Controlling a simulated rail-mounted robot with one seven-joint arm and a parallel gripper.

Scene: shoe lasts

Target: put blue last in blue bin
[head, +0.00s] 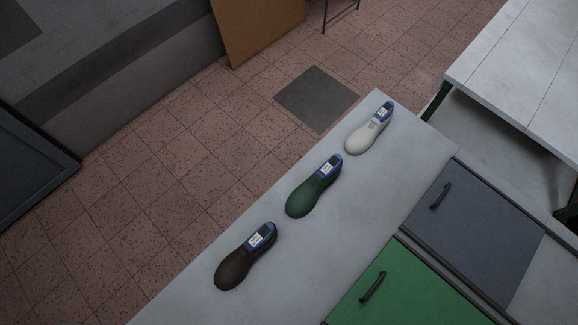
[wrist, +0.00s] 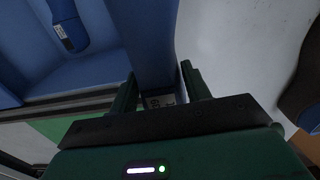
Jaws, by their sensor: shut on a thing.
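In the wrist view, my gripper (wrist: 160,88) has its two green fingers shut on a blue last (wrist: 148,38). The last stretches up the picture away from the fingers, and its white label end shows between them. A blue bin (wrist: 22,62) lies open to the left of the held last. Another blue last (wrist: 66,18) with a label lies inside it. The held last appears beside or over the bin's right side; its height above it is hard to tell. My gripper and the blue bin are not in the head view.
In the head view, a brown last (head: 240,265), a green last (head: 310,195) and a white last (head: 365,135) lie in a row on a grey counter (head: 350,240). Beside them are a grey lid (head: 470,225) and a green lid (head: 400,290) with dark handles.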

